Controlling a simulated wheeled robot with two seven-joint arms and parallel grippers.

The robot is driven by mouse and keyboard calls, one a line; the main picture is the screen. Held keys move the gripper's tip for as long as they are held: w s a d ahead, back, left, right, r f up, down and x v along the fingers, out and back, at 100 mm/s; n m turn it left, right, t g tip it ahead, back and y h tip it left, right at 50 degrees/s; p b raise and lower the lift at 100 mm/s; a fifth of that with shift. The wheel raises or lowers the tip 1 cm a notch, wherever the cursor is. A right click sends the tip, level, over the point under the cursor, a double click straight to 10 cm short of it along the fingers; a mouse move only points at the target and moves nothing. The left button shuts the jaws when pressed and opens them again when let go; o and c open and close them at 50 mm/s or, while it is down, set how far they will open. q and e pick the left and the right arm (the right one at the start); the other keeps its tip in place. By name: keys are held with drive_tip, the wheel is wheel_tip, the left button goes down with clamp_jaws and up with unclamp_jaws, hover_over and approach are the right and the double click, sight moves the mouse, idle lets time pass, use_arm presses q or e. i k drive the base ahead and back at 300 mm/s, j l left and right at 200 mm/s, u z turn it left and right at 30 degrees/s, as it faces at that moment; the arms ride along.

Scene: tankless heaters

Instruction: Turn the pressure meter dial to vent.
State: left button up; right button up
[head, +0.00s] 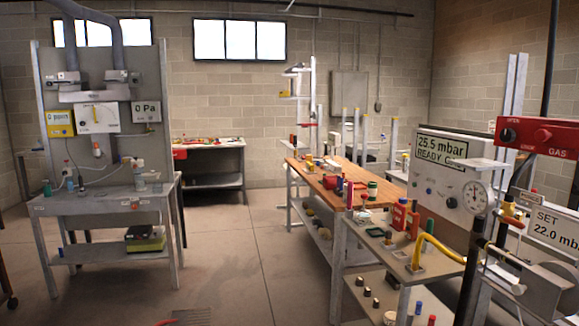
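A grey box at the right has a screen reading "25.5 mbar READY" (442,146), with a dark round knob (451,202) below the screen. A round white gauge (476,197) with a needle stands beside it. At the left, a white box with a dial (97,118) is on an upright panel, between a yellow "0 ppm" box (60,124) and a "0 Pa" display (145,111). I cannot tell for certain which dial is the pressure meter's, and no "vent" mark is readable.
A grey bench (98,202) stands below the left panel. A long wooden-topped bench (330,185) with many small parts runs along the right. A yellow hose (440,247) and a red gas panel (538,136) are at the near right. The floor (240,260) between the benches is clear.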

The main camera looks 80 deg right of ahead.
sight(451, 203)
drive_tip(key=z, duration=3.7)
drive_tip(key=i+j+z, duration=0.1)
drive_tip(key=i+j, duration=0.3)
drive_tip(key=i+j+z, duration=0.15)
drive_tip(key=i+j, duration=0.3)
drive_tip(key=k+j, duration=0.05)
drive_tip(key=j, duration=0.1)
